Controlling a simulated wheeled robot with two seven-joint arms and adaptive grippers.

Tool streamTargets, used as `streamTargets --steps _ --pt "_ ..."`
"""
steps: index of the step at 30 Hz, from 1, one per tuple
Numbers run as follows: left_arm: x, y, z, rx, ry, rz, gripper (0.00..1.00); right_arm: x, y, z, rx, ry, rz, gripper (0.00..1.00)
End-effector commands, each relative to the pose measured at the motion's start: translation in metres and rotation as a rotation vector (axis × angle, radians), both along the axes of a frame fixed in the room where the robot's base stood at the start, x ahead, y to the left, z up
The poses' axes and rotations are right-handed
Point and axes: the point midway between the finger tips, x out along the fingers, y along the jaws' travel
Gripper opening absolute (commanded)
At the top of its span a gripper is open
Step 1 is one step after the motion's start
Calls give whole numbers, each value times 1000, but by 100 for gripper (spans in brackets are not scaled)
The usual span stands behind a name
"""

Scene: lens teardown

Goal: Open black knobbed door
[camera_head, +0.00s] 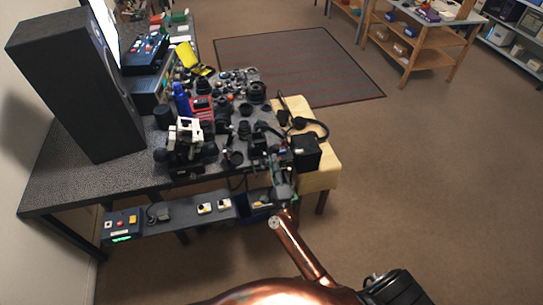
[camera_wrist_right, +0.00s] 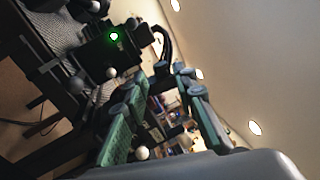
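A black box (camera_head: 307,152), with no door clearly visible on it, stands on the yellow padded stool beside the workbench. My right gripper (camera_head: 279,165) is just left of this box in the head view, close to the bench corner. In the right wrist view my right gripper (camera_wrist_right: 158,80) has its two green-padded fingers apart, with nothing seen between them. A dark box (camera_wrist_right: 98,52) with a glowing green light is to the upper left, apart from the fingers. Small pale balls show near it; I cannot tell whether one is the door knob. My left gripper is not in view.
The dark workbench (camera_head: 60,183) is crowded with lenses and camera parts beside a tall black speaker (camera_head: 75,75). A lower shelf (camera_head: 184,211) holds switch boxes. Headphones lie on the yellow stool (camera_head: 322,181).

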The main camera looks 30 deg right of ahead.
Motion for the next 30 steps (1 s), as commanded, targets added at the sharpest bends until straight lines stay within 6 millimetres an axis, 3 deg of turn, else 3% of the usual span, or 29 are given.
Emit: streamTargets --steps 6,12,30 --pt "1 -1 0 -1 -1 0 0 -43 13 -13 1 3 1 25" --pt "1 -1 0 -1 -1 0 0 -66 20 -19 -1 2 1 25" --pt "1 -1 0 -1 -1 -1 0 -71 21 -19 0 0 1 25"
